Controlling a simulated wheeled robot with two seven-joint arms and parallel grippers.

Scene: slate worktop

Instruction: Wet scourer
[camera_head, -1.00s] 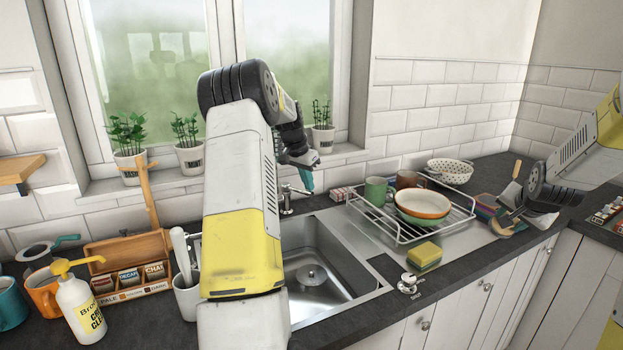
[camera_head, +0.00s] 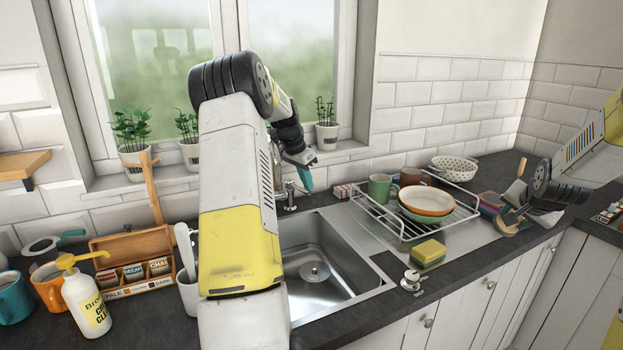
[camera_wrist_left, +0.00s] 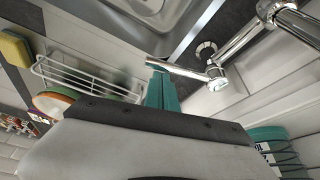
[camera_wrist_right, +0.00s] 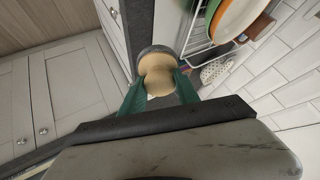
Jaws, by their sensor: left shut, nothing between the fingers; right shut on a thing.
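The yellow and green scourer block (camera_head: 429,252) lies on the drainer's front edge; it also shows in the left wrist view (camera_wrist_left: 15,48). The steel sink (camera_head: 318,264) looks empty. The chrome tap (camera_head: 289,196) stands behind it. My left gripper (camera_head: 305,178) is shut and empty beside the tap. In the left wrist view its teal fingertips (camera_wrist_left: 161,76) are close to a chrome lever (camera_wrist_left: 178,70); I cannot tell whether they touch. My right gripper (camera_wrist_right: 158,88) is shut on a pale wooden knob (camera_wrist_right: 155,72) with a dark round end, at the worktop's right.
A wire dish rack (camera_head: 408,222) with bowls and mugs stands right of the sink. A chrome control knob (camera_head: 411,280) sits at the front edge. A yellow-topped pump bottle (camera_head: 84,300) and mugs stand at left. My left arm covers part of the sink.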

